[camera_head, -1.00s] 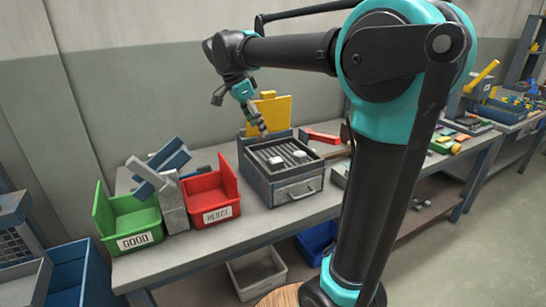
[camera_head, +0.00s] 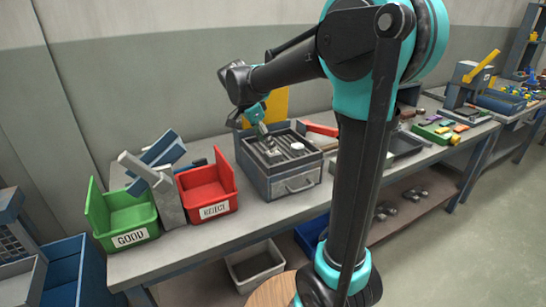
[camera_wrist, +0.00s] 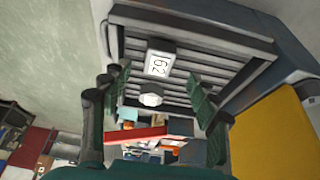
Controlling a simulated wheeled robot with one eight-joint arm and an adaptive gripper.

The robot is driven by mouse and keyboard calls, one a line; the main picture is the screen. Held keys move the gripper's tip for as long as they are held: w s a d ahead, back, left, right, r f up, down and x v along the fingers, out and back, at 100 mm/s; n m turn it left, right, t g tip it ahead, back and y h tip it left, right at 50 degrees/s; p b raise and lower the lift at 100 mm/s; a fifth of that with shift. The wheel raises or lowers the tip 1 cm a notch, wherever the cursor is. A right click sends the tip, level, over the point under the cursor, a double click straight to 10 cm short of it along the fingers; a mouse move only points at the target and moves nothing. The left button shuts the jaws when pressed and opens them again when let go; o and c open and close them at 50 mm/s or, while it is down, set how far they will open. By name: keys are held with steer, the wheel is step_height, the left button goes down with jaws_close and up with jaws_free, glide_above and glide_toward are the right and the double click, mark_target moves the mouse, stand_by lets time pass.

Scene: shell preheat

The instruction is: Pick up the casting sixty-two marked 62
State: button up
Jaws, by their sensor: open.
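The casting marked 62 (camera_wrist: 159,61) is a small block with a white label, lying on the dark slatted top of a grey box (camera_head: 296,185). In the head view it appears to be the left block (camera_head: 273,157) on the slats, partly near my fingers. My gripper (camera_head: 266,139) points down over the slatted top. In the wrist view my gripper (camera_wrist: 158,75) is open, one finger to each side of the casting, with nothing held. The gap in height between the fingertips and the casting is hard to tell.
A second pale-topped piece (camera_wrist: 150,99) lies close by on the slats, also seen in the head view (camera_head: 297,147). A yellow panel (camera_head: 274,105) stands behind. A red REJECT bin (camera_head: 208,188) and green GOOD bin (camera_head: 125,217) stand left. A red-handled tool (camera_head: 322,130) lies right.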

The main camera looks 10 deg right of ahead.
mark_target(273, 156)
steer(key=shift+x, duration=2.7)
steer(key=shift+d+r, duration=0.1)
steer(key=shift+c, duration=0.3)
steer(key=c, duration=1.2)
steer(key=shift+c, duration=0.2)
steer(key=shift+r, duration=0.1)
